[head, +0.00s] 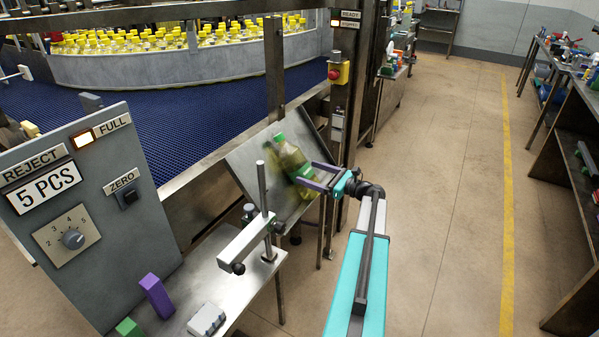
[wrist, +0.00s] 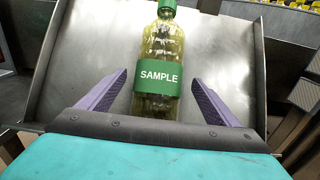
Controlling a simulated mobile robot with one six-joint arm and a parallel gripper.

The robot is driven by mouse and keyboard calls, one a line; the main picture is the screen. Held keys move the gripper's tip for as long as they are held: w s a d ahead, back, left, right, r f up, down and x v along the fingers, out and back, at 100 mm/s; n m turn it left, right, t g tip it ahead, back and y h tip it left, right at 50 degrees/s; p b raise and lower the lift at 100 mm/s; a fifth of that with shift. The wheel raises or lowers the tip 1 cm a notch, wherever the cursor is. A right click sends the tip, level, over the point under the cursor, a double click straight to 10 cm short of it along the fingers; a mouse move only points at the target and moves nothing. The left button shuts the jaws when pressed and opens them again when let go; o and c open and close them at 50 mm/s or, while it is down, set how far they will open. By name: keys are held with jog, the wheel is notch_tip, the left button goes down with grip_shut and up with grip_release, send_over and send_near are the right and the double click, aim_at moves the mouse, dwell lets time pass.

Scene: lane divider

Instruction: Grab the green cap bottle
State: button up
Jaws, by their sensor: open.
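The green cap bottle (head: 290,160) holds yellowish liquid and lies tilted on a sloped metal chute. In the wrist view the bottle (wrist: 158,75) shows a green label reading SAMPLE, and its green cap (wrist: 167,5) is at the top edge. My gripper (head: 307,180) reaches the bottle's lower part from the right. In the wrist view my gripper (wrist: 160,88) is open, with one purple finger on each side of the bottle and a gap between each finger and the bottle.
The metal chute (wrist: 80,60) has raised side edges. A steel post (head: 350,90) stands close behind my arm. A clamp arm on a rod (head: 262,190) and a control box (head: 80,210) are to the left. Yellow-capped bottles (head: 200,38) fill the far conveyor.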

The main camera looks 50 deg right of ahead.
aim_at(304, 164)
jog(key=shift+w, duration=0.1)
jog(key=shift+p+x, duration=0.85)
jog(key=shift+x, duration=1.65)
jog(key=shift+a+f, duration=0.15)
jog(key=c, duration=1.1)
jog(key=shift+r+b, duration=0.35)
jog(key=shift+r, duration=0.5)
notch_tip(304, 164, up, 2)
jog(key=shift+b, duration=0.3)
jog(key=shift+s+a+r+b, duration=0.2)
jog(key=shift+s+a+b, duration=0.3)
jog(key=shift+s, duration=2.15)
jog(key=shift+s+a+r+b, duration=0.25)
jog(key=shift+s+a+b, duration=0.15)
jog(key=shift+s, duration=2.25)
jog(key=shift+s+a+r+b, duration=0.2)
jog(key=shift+s+a+b, duration=0.3)
jog(key=shift+s, duration=2.1)
